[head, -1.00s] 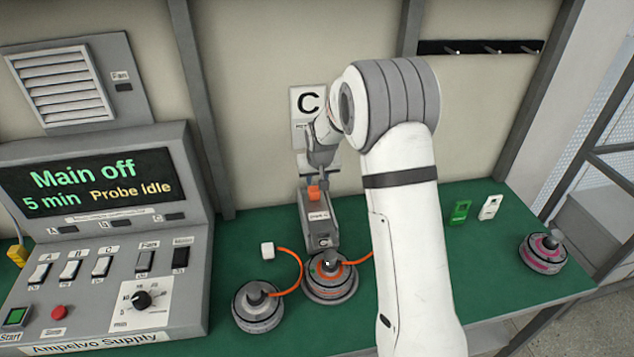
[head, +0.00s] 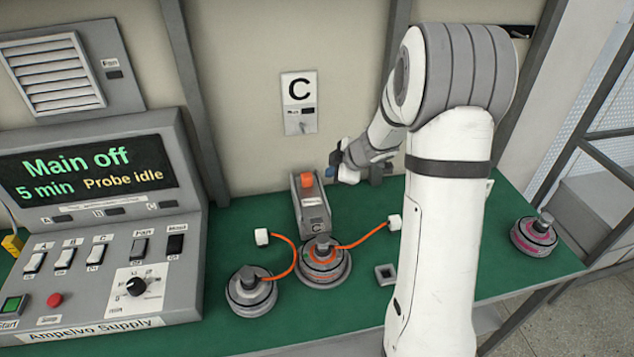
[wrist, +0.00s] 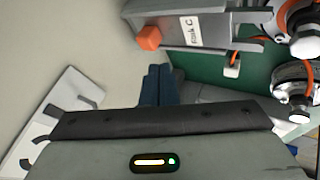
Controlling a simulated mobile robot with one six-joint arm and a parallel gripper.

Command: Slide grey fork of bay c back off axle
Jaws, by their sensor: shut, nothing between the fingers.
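The grey fork of bay C (head: 310,211) lies on the green bench below the C sign, with an orange block (head: 308,180) at its back end. Its front end is close to the axle (head: 322,244) of the orange-ringed hub motor (head: 323,268); whether it surrounds the axle is unclear. In the wrist view the fork (wrist: 205,20) and its orange block (wrist: 149,38) are at the top. My gripper (head: 336,158) is to the right of the block and apart from it. Its blue fingers (wrist: 158,84) are together and empty.
A grey hub (head: 250,292) stands left of the motor. Orange leads run to white plugs (head: 262,237) and (head: 394,222). A small square grey part (head: 385,274) lies to the right. A pink-ringed hub (head: 534,237) stands far right; the control console (head: 100,225) is left.

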